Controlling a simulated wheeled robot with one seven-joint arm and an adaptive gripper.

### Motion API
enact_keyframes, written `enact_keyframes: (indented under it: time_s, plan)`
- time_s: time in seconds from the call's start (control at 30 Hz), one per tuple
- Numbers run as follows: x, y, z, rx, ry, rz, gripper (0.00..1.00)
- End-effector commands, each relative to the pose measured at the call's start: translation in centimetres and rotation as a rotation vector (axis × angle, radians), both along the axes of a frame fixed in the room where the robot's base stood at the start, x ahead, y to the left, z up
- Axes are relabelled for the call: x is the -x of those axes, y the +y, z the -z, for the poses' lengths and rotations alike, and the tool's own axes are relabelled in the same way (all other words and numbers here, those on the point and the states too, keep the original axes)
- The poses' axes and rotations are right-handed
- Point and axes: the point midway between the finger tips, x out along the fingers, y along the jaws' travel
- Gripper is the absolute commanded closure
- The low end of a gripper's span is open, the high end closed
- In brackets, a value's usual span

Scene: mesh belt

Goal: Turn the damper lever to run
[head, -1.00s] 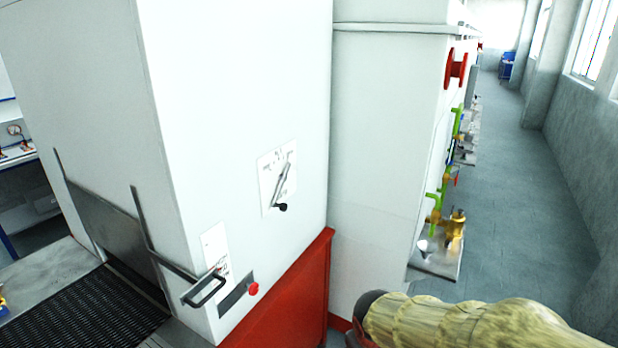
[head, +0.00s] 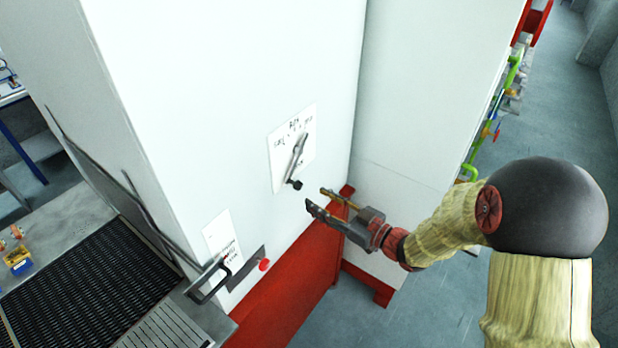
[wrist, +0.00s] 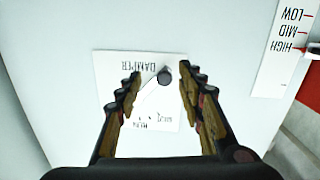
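The damper lever (head: 298,158) is a thin grey metal bar with a black knob at its lower end. It is mounted on a white label plate (head: 279,161) on the white cabinet wall, slanting from upper right to lower left. In the wrist view, the black knob (wrist: 164,76) shows between my fingers, with the word DAMPER upside down beside it on the plate (wrist: 112,66). My gripper (head: 318,199) is open, its two fingers just right of and below the knob in the head view. It appears apart from the knob. The small plate lettering is hard to read.
Below left are a black handle (head: 208,279), a label strip (head: 222,243) and a red button (head: 264,265). A black mesh belt (head: 85,285) runs at the lower left. A red base panel (head: 287,290) stands under the wall. A LOW-MID-HIGH scale (wrist: 291,45) shows in the wrist view.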

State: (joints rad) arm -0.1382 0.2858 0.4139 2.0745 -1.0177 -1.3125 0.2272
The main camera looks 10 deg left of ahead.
Motion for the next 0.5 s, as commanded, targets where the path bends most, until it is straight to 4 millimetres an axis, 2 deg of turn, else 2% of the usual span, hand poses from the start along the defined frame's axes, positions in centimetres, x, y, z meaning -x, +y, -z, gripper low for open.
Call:
enact_keyframes:
  time_s: [0.1,0.23,0.5]
  plan:
    - [0.4,0.3,-1.4,-0.05,-0.014,-0.018,0.62]
    - [0.1,1.2,-1.6,-0.059,-0.009,-0.021,0.62]
    - [-1.7,4.9,-1.6,-0.058,-0.01,-0.021,0.62]
